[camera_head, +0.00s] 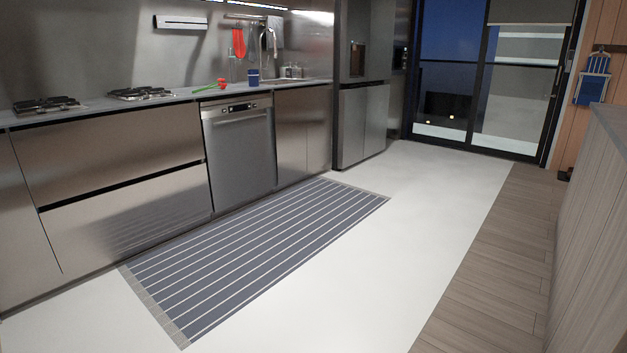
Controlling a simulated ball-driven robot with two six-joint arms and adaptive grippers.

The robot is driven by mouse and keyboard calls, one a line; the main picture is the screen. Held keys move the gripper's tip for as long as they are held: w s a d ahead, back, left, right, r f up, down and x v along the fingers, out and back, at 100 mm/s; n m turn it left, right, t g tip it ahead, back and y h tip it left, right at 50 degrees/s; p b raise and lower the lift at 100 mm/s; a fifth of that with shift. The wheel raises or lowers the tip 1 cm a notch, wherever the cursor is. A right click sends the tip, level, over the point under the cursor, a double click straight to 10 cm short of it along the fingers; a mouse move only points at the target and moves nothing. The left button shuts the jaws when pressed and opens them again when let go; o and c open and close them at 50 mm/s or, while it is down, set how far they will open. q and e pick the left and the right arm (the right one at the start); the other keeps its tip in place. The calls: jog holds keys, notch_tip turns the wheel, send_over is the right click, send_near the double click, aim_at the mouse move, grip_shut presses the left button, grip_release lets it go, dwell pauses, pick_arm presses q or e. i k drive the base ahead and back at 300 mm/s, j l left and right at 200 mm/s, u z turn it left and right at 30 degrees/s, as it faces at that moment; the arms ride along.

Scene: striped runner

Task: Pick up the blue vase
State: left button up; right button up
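A small blue object (253,77), which looks like the blue vase, stands upright on the steel counter (185,95) above the dishwasher, close to the sink. It is small and far off, so its details are hard to tell. Neither of my grippers shows in the head view.
A red and green item (221,84) lies left of the blue object. Two gas burners (142,93) sit further left. A striped runner (255,250) lies before the dishwasher (239,145). The pale floor (330,290) is clear; a wooden unit (594,230) borders the right.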

aim_at(253, 80)
jog(key=i+u, duration=0.15)
jog(key=i, duration=0.5)
jog(key=i+l+u, duration=0.1)
jog(key=i, duration=0.6)
jog(key=i+l+u, duration=0.15)
jog(key=i, duration=0.5)
jog(key=i+u, duration=0.1)
jog(key=i, duration=0.55)
jog(key=i+u, duration=0.1)
jog(key=i, duration=0.5)
jog(key=i+u, duration=0.1)
jog(key=i, duration=0.55)
jog(key=i+l, duration=0.2)
jog(key=i, duration=0.45)
jog(key=i+l+u, duration=0.15)
jog(key=i, duration=0.45)
